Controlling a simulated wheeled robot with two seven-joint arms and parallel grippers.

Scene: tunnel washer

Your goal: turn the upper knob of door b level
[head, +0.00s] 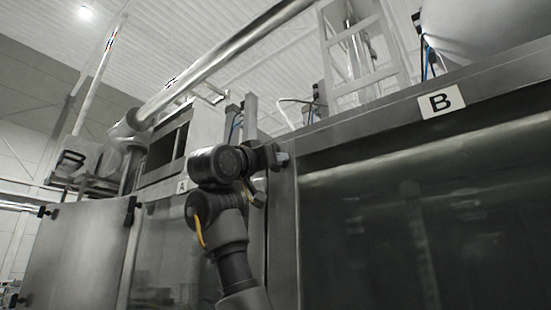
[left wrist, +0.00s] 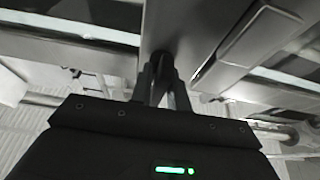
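Door B (head: 430,230) is the large, dark, glossy panel at the right of the head view, under a white plate marked B (head: 441,102). My left gripper (head: 280,157) is raised to the upper left edge of this door, its arm coming up from below. The gripper hides most of the upper knob there. In the left wrist view the dark knob (left wrist: 161,57) sits on a grey metal strip, between the tips of my left gripper's fingers (left wrist: 163,75). The fingers look closed around it. The knob's exact angle is hidden. My right gripper is not in view.
Door A, with its small label A (head: 182,186), lies left of my arm. Another steel panel with dark knobs (head: 130,210) stands further left. A thick pipe (head: 215,62) runs overhead. A steel ledge (head: 370,125) runs above door B.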

